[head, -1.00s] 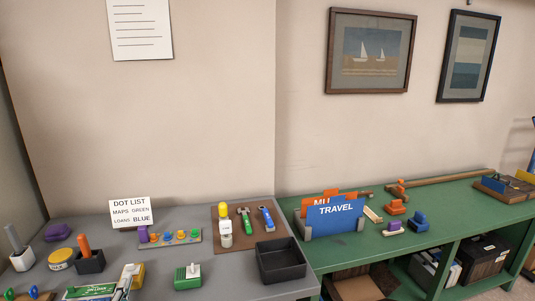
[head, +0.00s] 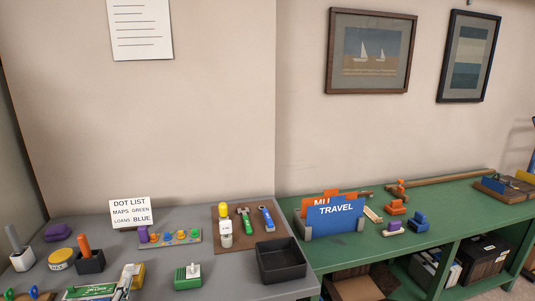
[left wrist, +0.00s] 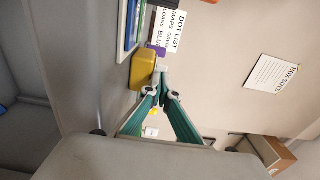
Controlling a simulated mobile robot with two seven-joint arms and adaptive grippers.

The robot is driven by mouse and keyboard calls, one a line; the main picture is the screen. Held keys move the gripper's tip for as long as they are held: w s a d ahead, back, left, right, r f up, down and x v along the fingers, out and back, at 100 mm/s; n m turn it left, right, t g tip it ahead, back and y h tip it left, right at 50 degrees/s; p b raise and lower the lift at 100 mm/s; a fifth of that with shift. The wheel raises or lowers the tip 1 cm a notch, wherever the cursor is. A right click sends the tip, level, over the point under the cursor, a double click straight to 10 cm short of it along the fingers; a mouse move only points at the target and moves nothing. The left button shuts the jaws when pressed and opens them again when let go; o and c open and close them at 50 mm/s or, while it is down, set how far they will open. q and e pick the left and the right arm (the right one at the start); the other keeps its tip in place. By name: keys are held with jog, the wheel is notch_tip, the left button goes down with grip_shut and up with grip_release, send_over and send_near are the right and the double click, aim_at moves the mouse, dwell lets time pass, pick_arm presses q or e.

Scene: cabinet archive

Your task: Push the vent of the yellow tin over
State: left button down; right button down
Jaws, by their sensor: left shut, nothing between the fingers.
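The yellow tin (head: 138,273) is a small block-like tin on the grey table near the front, and it also shows in the left wrist view (left wrist: 142,69). My left gripper (head: 127,272) is at the tin's left side in the head view. In the left wrist view its teal fingers (left wrist: 162,76) are shut and empty, with the pale tips close beside the tin. I cannot tell whether they touch it. The vent is not clearly seen; the fingertips cover that side. My right gripper is not in view.
A green box with a pale lever (head: 188,277) stands to the right, and a black tray (head: 281,262) beyond it. A round yellow container (head: 61,259) and a dark holder (head: 91,263) stand left. The DOT LIST card (head: 131,212) is behind. Bare table lies between.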

pick_arm(q)
jog(key=shift+w+a, duration=0.1)
jog(key=shift+w, duration=0.15)
jog(key=shift+w, duration=0.3)
jog(key=shift+w+a, duration=0.2)
jog(key=shift+w, duration=0.35)
jog(key=shift+s, duration=0.15)
jog(key=shift+p+v, duration=0.3)
jog(key=shift+v, duration=1.6)
jog(key=v, duration=0.7)
jog(key=shift+s, duration=0.25)
